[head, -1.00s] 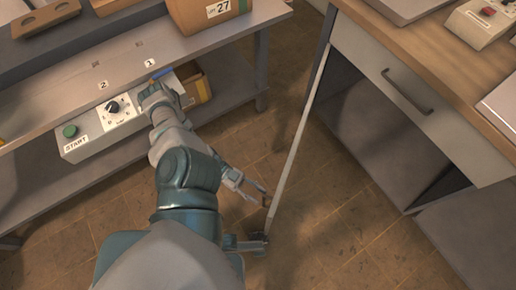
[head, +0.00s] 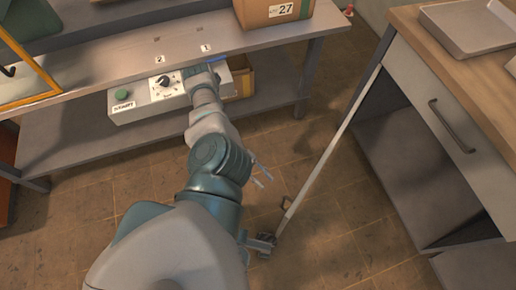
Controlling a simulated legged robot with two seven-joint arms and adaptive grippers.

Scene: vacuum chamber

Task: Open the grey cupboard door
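The grey cupboard (head: 423,165) stands at the right under a wooden worktop. Its door (head: 329,152) stands swung out, seen almost edge-on as a pale strip slanting down to the left, and the dark inside shows. The door's handle (head: 286,203) is near its lower left end, on the side facing my arm. My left arm comes up from the bottom. The rest of this gripper is hidden behind the arm. My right gripper is not seen.
A shelf bench (head: 290,42) at the back left holds a cardboard box (head: 272,12); a control box (head: 160,91) is on it lower down. A closed drawer (head: 440,118) with a dark handle is above the cupboard opening. Tiled floor is clear between bench and door.

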